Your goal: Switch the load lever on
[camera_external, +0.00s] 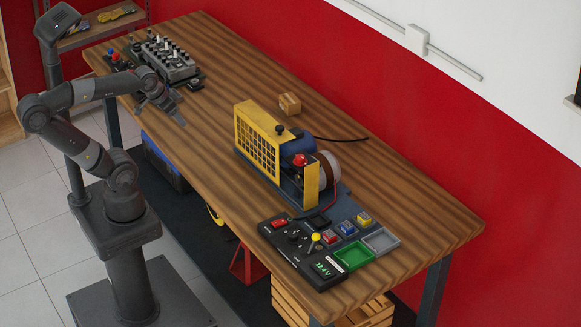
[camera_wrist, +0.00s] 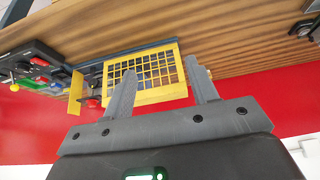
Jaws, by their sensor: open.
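A lever with a yellow ball knob (camera_external: 315,238) stands on the black control panel (camera_external: 290,246) at the near right end of the bench. In the wrist view the yellow knob (camera_wrist: 14,87) shows small at the left edge. I cannot tell its on or off position. My gripper (camera_external: 178,112) is open and empty near the bench's left edge, far from the panel. In the wrist view my gripper (camera_wrist: 160,66) has its two fingers spread, with the yellow guard grille of the engine trainer (camera_wrist: 150,78) beyond them.
The engine trainer (camera_external: 262,133), with its yellow guard, stands between my gripper and the panel. A grey engine block (camera_external: 168,60) is at the far left. A green tray (camera_external: 354,256), a grey tray (camera_external: 381,240) and small coloured blocks lie beside the panel.

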